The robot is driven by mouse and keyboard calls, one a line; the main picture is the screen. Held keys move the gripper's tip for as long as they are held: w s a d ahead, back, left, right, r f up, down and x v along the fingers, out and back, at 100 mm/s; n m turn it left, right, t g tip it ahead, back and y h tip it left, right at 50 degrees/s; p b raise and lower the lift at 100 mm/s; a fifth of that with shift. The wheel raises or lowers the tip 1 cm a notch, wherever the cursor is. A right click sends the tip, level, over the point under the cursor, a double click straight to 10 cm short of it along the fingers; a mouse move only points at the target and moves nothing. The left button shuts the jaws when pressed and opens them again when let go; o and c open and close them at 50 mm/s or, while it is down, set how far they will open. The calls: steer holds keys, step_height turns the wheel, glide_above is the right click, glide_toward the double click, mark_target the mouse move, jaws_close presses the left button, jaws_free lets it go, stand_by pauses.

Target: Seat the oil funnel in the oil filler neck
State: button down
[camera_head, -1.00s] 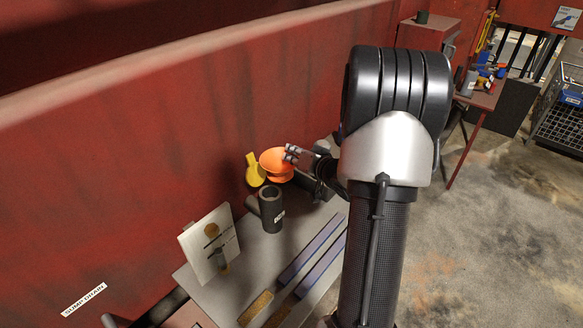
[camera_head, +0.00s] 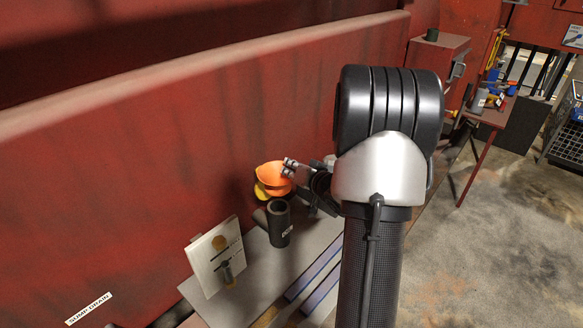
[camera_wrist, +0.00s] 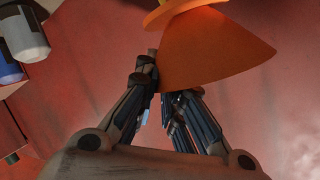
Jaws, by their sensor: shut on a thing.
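The orange funnel (camera_head: 271,175) is held up by my gripper (camera_head: 288,168) at its right side in the head view. In the wrist view the funnel (camera_wrist: 215,50) fills the top middle, with its wall at the fingertips of my gripper (camera_wrist: 163,85), shut on it.
A white card (camera_head: 212,268) stands left of the cylinder on the grey bench (camera_head: 248,300). A red wall (camera_head: 130,190) runs close behind. Blue strips (camera_head: 322,278) lie at the bench's right.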

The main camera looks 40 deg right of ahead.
step_height(320, 180, down, 8)
steer(key=b, duration=0.5)
stand_by(0.5)
steer(key=shift+r, duration=0.1)
steer(key=c, duration=1.6)
jaws_free()
steer(key=shift+c, duration=0.2)
steer(key=v, duration=1.2)
